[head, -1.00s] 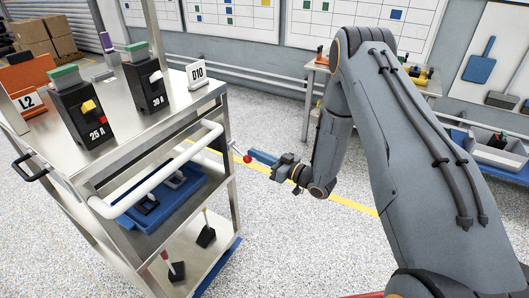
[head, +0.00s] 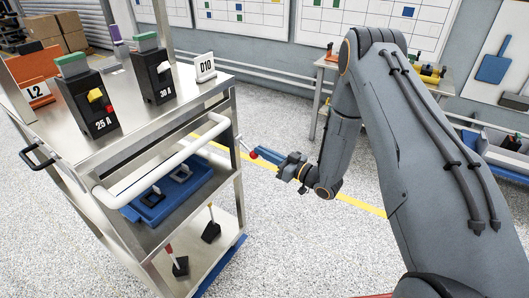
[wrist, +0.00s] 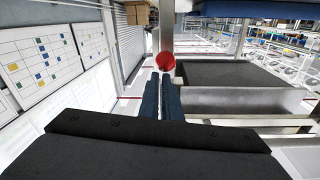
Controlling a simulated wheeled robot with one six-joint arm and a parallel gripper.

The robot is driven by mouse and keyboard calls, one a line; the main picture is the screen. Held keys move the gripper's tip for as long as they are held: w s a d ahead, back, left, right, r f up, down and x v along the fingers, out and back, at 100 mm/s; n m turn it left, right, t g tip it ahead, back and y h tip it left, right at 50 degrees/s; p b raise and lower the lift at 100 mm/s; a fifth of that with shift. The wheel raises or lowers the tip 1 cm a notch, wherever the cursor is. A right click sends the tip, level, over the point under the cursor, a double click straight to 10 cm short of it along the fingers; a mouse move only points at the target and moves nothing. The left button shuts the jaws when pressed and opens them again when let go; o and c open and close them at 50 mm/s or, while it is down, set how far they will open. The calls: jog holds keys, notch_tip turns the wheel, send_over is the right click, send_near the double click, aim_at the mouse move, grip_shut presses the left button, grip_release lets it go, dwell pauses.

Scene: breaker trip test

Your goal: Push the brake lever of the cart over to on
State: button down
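The cart (head: 140,130) stands at the left in the head view. Its brake lever is a thin rod at the near right corner post, ending in a red knob (head: 254,154). The red knob also shows in the wrist view (wrist: 166,61), just beyond the fingertips. My gripper (head: 260,151) has its two blue fingers side by side, pointing left at the knob. In the wrist view my gripper (wrist: 161,77) looks shut, with only a thin line between the fingers and nothing held. The tips are at or very near the knob; I cannot tell whether they touch.
The cart top carries a 25 A breaker (head: 87,98), a 30 A breaker (head: 153,72), an L2 sign (head: 37,93) and a D10 sign (head: 205,67). A white handle bar (head: 165,160) runs along the side. A blue tray (head: 150,208) sits on the shelf below. Floor right of the cart is clear.

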jog(key=shift+s+a+f, duration=0.2)
jog(key=shift+s+f, duration=0.25)
jog(key=shift+f, duration=0.35)
notch_tip(320, 180, up, 5)
jog(key=d+p, duration=0.2)
jog(key=p, duration=0.1)
jog(key=s+d+f+b, duration=0.2)
jog(key=s+d+f, duration=0.2)
jog(key=d+f, duration=0.1)
jog(key=shift+s+d+f+b, duration=0.15)
jog(key=shift+d+f+b, duration=0.25)
jog(key=shift+f, duration=0.3)
